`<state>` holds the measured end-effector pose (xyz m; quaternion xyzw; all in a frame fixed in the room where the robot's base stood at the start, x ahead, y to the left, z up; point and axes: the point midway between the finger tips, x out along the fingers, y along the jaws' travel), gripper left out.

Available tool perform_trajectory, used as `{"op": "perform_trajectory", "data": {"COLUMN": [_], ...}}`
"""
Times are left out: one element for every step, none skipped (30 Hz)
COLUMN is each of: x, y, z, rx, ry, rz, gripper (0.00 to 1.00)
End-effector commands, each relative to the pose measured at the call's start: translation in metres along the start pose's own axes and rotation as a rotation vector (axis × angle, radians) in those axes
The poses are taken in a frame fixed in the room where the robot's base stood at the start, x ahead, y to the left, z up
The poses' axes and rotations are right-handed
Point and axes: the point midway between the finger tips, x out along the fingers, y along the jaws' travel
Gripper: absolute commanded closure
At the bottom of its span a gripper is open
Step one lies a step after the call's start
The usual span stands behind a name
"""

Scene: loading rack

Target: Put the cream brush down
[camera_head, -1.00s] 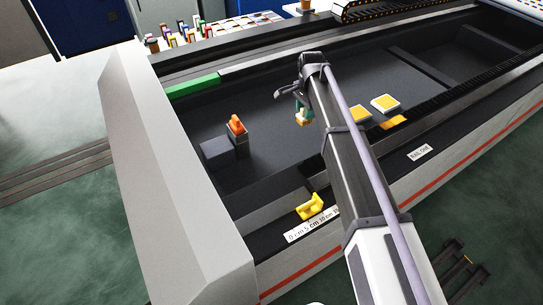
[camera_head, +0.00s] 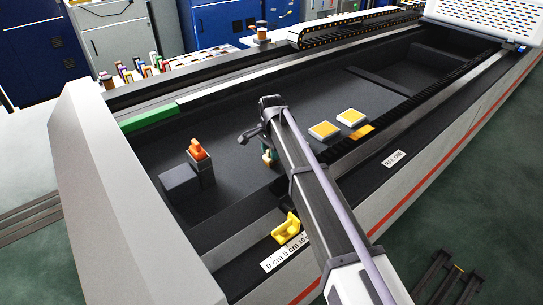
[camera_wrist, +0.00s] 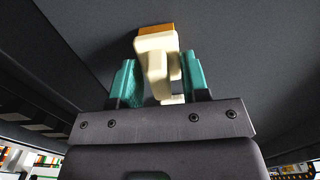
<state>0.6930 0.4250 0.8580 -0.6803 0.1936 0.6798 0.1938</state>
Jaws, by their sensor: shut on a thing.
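The cream brush (camera_wrist: 157,48) has a pale cream body with an orange-brown end. In the wrist view it sits between the two teal fingers of my gripper (camera_wrist: 160,75), which is shut on it. The orange-brown end points away from the gripper toward a dark grey surface. I cannot tell whether it touches that surface. In the head view my gripper (camera_head: 267,157) is over the dark bed of the rack, right of an orange item. My arm partly hides the gripper and the brush there.
The orange item (camera_head: 198,148) stands on a dark block. A yellow item (camera_head: 287,226) sits on the near ledge. The bed (camera_head: 235,185) between the orange item and my gripper is clear.

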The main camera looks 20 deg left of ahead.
Motion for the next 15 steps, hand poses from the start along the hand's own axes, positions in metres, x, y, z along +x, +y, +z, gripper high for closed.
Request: {"op": "perform_trajectory", "data": {"x": [-0.0012, -0.0006, 0.0011, 0.0025, 0.0036, 0.0036, 0.0025, 0.0023, 0.0023, 0.0023, 0.0023, 0.0023, 0.0023, 0.0023, 0.0023], "y": [0.0000, 0.0000, 0.0000, 0.0000, 0.0000, 0.0000, 0.0000, 0.0000, 0.0000, 0.0000, 0.0000, 0.0000, 0.0000, 0.0000, 0.0000], "z": [0.0000, 0.0000, 0.0000, 0.0000, 0.0000, 0.0000, 0.0000, 0.0000, 0.0000, 0.0000, 0.0000, 0.0000, 0.0000, 0.0000, 0.0000], "rx": [0.000, 0.000, 0.000, 0.000, 0.000, 0.000, 0.000, 0.000, 0.000, 0.000, 0.000, 0.000, 0.000, 0.000, 0.000], "ry": [0.000, 0.000, 0.000, 0.000, 0.000, 0.000, 0.000, 0.000, 0.000, 0.000, 0.000, 0.000, 0.000, 0.000, 0.000], "rz": [0.000, 0.000, 0.000, 0.000, 0.000, 0.000, 0.000, 0.000, 0.000, 0.000, 0.000, 0.000, 0.000, 0.000, 0.000], "gripper": [0.84, 0.84, 0.84, 0.84, 0.84, 0.57, 0.54, 0.52, 0.48, 0.45, 0.42, 0.38, 0.35, 0.33, 0.33]}}
